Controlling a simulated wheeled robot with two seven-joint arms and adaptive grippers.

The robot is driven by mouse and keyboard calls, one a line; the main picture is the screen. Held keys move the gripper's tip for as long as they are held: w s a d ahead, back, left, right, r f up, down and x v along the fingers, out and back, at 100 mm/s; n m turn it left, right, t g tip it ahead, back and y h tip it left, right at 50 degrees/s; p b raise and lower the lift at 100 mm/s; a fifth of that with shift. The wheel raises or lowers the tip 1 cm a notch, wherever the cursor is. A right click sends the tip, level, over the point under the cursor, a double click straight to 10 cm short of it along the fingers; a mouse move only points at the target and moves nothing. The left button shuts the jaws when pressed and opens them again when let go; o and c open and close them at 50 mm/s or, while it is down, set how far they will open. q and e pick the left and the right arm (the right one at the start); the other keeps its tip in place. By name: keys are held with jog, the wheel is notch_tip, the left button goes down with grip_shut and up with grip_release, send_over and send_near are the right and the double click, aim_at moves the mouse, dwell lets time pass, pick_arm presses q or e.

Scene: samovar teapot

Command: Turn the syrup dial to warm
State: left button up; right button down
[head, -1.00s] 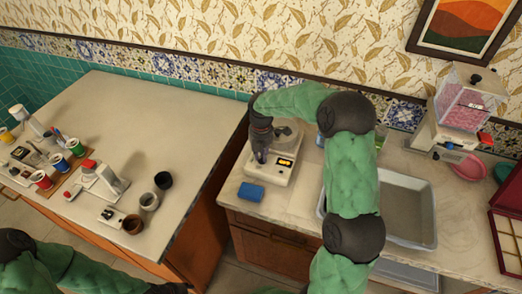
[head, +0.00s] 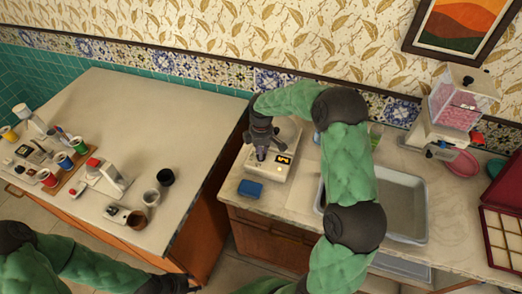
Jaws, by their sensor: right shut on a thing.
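The white syrup warmer (head: 283,172) stands on the right counter, left of the sink, with a small lit orange display (head: 283,159) on its front. My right gripper (head: 262,150) reaches down onto the warmer just left of the display. It is shut on the dial there, which the fingers mostly hide. I cannot read the dial's setting or the display. My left gripper (head: 170,284) is low at the bottom edge, away from the warmer. It is dark and partly cut off, so its jaws cannot be made out.
A blue sponge (head: 250,188) lies at the warmer's front left. A grey sink (head: 405,205) is to the right, partly behind my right arm. A candy dispenser (head: 455,110) and pink bowl (head: 463,163) stand farther right. The left counter (head: 150,110) holds cups and small appliances at its front.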

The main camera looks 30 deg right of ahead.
jog(key=shift+m, duration=1.1)
jog(key=c, duration=1.1)
grip_release()
jog(key=shift+c, duration=0.2)
notch_tip(320, 180, up, 12)
